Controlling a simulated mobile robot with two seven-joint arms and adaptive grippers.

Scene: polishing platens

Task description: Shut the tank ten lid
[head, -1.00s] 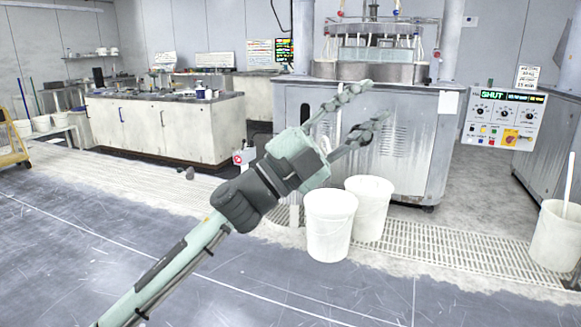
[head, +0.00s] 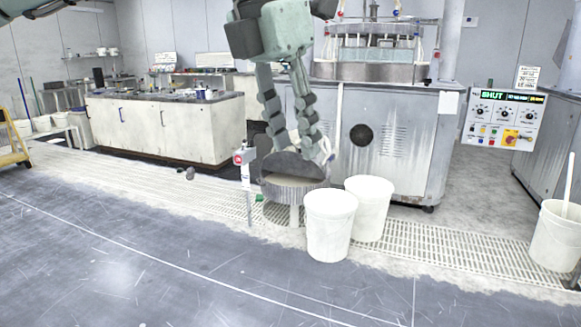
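A dark grey round lid (head: 291,165) stands tilted up at the back of a shallow round drum (head: 292,188) on a post, left of the white buckets. I see no number that marks it as tank ten.
Two white buckets (head: 330,222) stand just right of the drum. A large machine (head: 405,160) stands behind, with a control panel (head: 504,118) reading SHUT at right. A white cabinet (head: 165,127) is at left. The floor in front is clear.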

